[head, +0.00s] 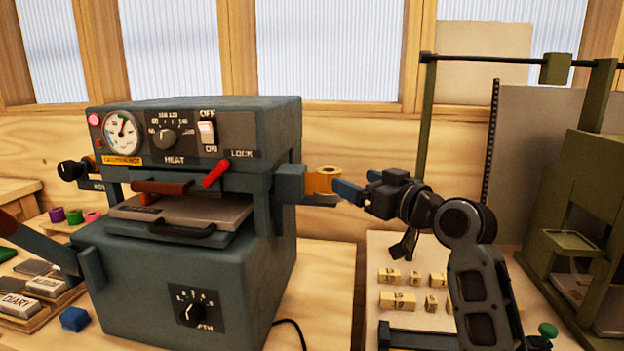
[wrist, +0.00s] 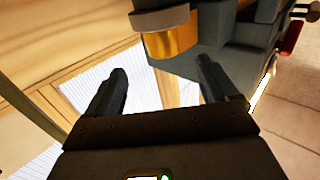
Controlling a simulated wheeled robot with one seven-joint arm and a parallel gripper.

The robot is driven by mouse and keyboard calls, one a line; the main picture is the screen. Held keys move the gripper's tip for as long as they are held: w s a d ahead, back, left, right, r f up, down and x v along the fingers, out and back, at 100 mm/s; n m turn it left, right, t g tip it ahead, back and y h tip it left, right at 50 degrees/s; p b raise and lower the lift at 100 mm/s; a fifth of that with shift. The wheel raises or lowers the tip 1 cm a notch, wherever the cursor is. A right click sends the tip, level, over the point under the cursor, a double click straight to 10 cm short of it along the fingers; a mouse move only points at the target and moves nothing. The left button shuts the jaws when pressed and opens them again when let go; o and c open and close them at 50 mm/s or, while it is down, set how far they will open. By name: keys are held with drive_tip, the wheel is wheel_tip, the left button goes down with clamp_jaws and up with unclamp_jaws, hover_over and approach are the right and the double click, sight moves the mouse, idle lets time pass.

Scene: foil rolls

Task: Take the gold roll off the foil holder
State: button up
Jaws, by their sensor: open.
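The gold roll (head: 325,180) sits at the right side of the grey-blue press, on the foil holder (head: 320,199), which shows as a small dark bar below it. In the wrist view the gold roll (wrist: 172,42) is beyond my fingertips, near the top middle, with a grey-brown end above the gold band. My gripper (head: 351,180) is just right of the roll in the head view, with its blue-grey fingers pointing toward it. In the wrist view my gripper (wrist: 162,66) is open, with nothing between its fingers. How far the roll is from the fingertips is hard to tell.
The press (head: 180,270) with its red lever stands close left of the roll. Small brass type blocks (head: 400,277) lie on a pale board below my arm. A green frame machine (head: 590,200) stands at the right. Coloured rolls (head: 75,216) are at the far left.

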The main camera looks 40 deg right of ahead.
sight(337, 174)
drive_tip(key=w+p, duration=0.2)
drive_tip(key=w, duration=0.5)
drive_tip(key=shift+w, duration=0.25)
drive_tip(key=c, duration=1.2)
drive_tip(key=shift+r, duration=0.1)
